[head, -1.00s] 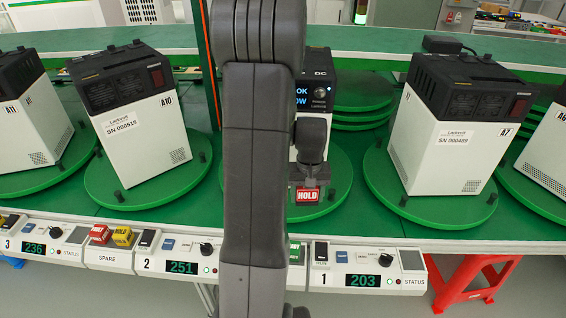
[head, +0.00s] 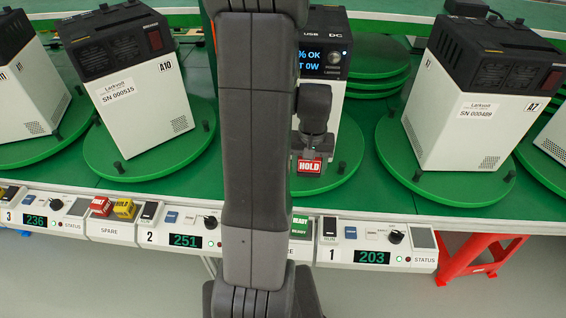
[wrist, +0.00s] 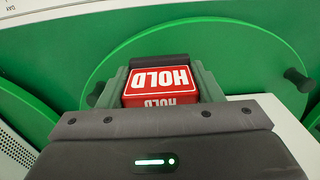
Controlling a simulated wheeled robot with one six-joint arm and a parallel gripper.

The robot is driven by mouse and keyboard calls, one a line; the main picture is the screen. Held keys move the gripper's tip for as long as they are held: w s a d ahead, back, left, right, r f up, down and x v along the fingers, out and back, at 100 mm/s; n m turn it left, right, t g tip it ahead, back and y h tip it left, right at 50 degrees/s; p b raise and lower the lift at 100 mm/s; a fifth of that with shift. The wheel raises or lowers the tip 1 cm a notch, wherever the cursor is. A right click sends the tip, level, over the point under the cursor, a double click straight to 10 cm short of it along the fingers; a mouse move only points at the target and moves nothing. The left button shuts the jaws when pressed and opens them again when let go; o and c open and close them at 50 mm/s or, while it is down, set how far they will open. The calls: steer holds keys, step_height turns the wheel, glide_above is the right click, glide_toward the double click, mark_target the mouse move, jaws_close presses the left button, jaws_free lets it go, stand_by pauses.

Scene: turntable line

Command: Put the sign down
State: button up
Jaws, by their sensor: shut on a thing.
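The red HOLD sign (head: 309,166) is a small block with white lettering. In the wrist view the HOLD sign (wrist: 160,83) sits between the two fingers of my gripper (wrist: 162,85), which is shut on it. In the head view my gripper (head: 312,160) is in front of the middle unit, over the front part of its green turntable (head: 340,175). My arm hides much of that unit and the left part of the turntable. I cannot tell whether the sign touches the turntable.
White units labelled A10 (head: 140,115) and A7 (head: 465,120) stand on turntables at either side. Control panels 2 (head: 180,232) and 1 (head: 375,245) run along the front edge. A red sign (head: 101,206) and a yellow sign (head: 124,208) sit on the SPARE panel.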

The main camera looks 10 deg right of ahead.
steer(key=w+a, duration=0.1)
steer(key=a, duration=0.1)
steer(key=w+a, duration=0.1)
steer(key=a, duration=0.1)
steer(key=w+a+p, duration=0.1)
steer(key=w+a, duration=0.1)
steer(key=shift+a, duration=0.25)
steer(key=shift+a+f, duration=0.1)
steer(key=shift+f, duration=1.65)
steer(key=shift+f, duration=0.15)
steer(key=o, duration=1)
step_height(320, 180, up, 12)
steer(key=shift+r, duration=0.2)
